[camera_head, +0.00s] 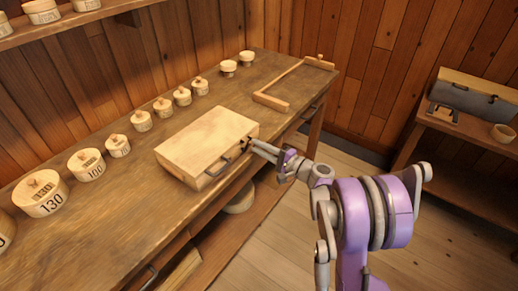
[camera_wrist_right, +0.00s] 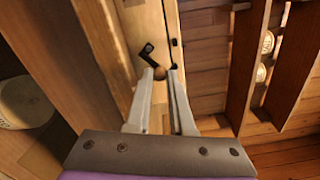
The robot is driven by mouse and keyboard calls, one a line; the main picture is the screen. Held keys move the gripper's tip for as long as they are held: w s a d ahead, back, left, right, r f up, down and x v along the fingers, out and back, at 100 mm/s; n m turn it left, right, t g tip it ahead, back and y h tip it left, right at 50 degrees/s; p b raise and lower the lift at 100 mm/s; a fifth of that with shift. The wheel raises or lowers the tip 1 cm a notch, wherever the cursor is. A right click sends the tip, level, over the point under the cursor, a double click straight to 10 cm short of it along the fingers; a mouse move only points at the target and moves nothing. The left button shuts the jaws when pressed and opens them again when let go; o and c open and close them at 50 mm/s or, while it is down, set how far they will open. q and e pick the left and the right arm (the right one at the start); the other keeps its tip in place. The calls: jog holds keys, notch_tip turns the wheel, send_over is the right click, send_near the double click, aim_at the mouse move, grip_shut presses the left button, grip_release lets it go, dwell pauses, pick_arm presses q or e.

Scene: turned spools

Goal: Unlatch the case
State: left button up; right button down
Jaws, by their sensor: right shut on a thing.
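The case (camera_head: 205,140) is a pale wooden box with its lid down. It lies on the workbench, with a dark handle (camera_head: 217,167) on its front face. My right gripper (camera_head: 250,143) reaches that face near its right end. In the right wrist view, a small black latch (camera_wrist_right: 147,51) sits on the case front (camera_wrist_right: 140,25) and slants toward a round brown knob (camera_wrist_right: 160,73). The right gripper (camera_wrist_right: 163,75) is shut on this latch knob, between its fingertips. The fingers partly hide the latch in the head view. My left gripper is not in view.
The workbench (camera_head: 140,195) carries a row of numbered round wooden boxes (camera_head: 87,164) behind the case. A wooden frame (camera_head: 272,101) lies at its far right end. A side table at right holds a grey-and-wood chest (camera_head: 470,97). Open floor lies right of the bench.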

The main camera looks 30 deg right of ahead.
jog(key=shift+f+m, duration=0.2)
jog(key=shift+m, duration=0.4)
jog(key=c, duration=0.8)
grip_release()
jog(key=v, duration=1)
jog(key=shift+s+d, duration=0.2)
jog(key=shift+s, duration=0.15)
